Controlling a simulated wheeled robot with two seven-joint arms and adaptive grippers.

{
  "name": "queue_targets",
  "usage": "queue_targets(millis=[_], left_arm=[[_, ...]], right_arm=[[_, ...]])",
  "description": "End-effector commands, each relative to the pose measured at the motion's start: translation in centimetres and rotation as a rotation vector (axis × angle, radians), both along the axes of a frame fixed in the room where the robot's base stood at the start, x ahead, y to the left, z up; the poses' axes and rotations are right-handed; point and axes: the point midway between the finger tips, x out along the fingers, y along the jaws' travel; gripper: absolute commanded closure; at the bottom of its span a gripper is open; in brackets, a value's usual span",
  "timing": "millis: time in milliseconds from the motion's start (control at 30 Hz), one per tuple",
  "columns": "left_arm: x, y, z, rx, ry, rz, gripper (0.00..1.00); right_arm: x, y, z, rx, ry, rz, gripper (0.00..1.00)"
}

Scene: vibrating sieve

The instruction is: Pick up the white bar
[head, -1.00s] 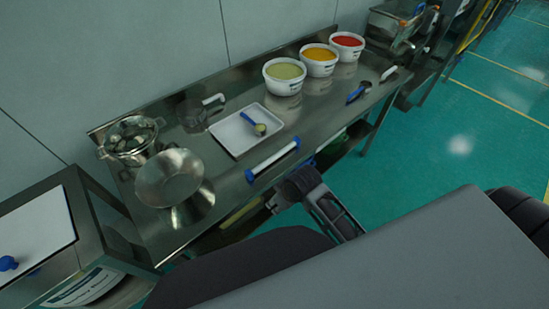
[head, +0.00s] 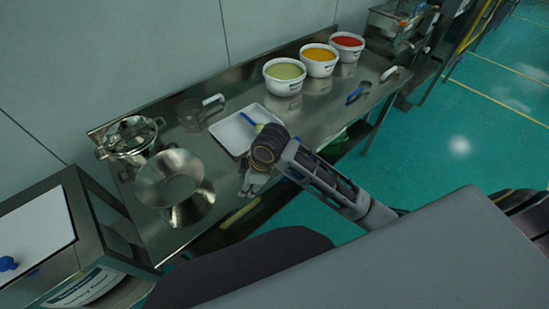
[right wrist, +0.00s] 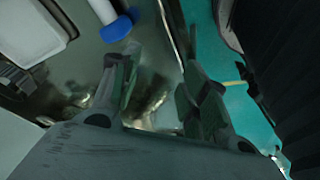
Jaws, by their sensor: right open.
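The white bar (right wrist: 102,9) with a blue end cap (right wrist: 117,27) shows at the top of the right wrist view, above and left of my right gripper's fingers. Only one end of it is in that view. In the head view my right arm hides it at the table's front edge. My right gripper (right wrist: 160,78) is open, with its fingers apart and no bar between them. In the head view the right gripper (head: 254,184) hangs over the table's front edge, just in front of the tray. My left gripper is not in view.
The steel table (head: 225,180) carries a white tray (head: 228,137) with a partly hidden scoop (head: 248,119), a metal funnel (head: 168,180), a pot (head: 130,137), and tubs of green (head: 284,80), orange (head: 319,63) and red (head: 347,48). Blue-handled tool (head: 355,94) lies right.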

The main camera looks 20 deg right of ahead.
Motion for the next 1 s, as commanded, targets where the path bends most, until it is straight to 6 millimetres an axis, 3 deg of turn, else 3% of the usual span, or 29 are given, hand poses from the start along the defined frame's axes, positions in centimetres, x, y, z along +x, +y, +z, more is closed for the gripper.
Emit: queue_targets(millis=[467, 1000], left_arm=[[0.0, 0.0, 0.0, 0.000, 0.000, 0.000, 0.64], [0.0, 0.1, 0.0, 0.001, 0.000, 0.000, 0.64]], right_arm=[[2.9, -0.7, 1.6, -0.119, -0.002, 0.281, 0.55], [6.5, -4.5, 4.1, -0.255, 0.039, 0.519, 0.55]])
